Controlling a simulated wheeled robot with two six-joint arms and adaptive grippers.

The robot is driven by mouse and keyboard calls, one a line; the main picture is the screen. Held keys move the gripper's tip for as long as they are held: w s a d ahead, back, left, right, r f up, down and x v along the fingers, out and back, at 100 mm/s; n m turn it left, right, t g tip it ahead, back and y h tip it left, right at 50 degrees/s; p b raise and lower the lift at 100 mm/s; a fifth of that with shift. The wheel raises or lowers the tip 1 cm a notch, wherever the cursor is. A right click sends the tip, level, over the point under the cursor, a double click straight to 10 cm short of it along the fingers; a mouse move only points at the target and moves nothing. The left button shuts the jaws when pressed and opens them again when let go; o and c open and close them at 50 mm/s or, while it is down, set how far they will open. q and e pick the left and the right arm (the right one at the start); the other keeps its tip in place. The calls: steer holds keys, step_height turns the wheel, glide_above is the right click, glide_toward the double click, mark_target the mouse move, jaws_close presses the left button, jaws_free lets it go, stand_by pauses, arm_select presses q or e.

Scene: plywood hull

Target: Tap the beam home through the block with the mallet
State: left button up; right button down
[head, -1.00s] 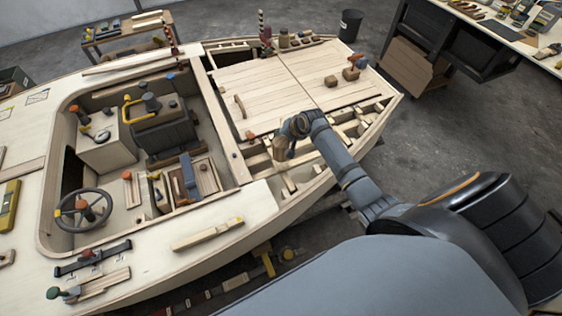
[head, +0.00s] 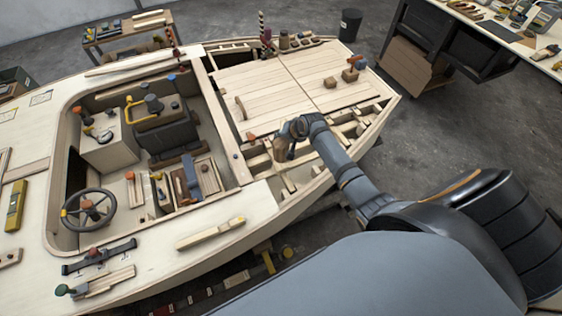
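My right gripper (head: 295,140) reaches in from the right over the open framing at the near side of the foredeck. It appears shut on a tan wooden thing, which looks like the mallet (head: 280,150), its blocky head beside the dark fingers. The fingers are small and partly hidden by the wrist. Pale beams and blocks (head: 345,128) sit in the open framing right of the gripper. I cannot tell which are the task's beam and block, or whether the mallet touches anything. My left gripper is not in view.
The planked foredeck (head: 275,95) lies behind the gripper, with small blocks (head: 330,82) on it. The cockpit with a steering wheel (head: 88,210) is at left. A loose pale wooden piece (head: 210,234) lies on the near side deck. A workbench (head: 480,25) stands at the back right.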

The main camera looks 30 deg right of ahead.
stand_by(0.6)
steer(key=shift+w+f, duration=0.2)
steer(key=shift+f, duration=0.15)
step_height(320, 180, down, 6)
steer(key=b, duration=0.5)
step_height(320, 180, up, 6)
steer(key=p, duration=0.7)
steer(key=shift+s+r, duration=0.1)
steer(key=shift+r, duration=0.15)
steer(key=shift+f, duration=0.2)
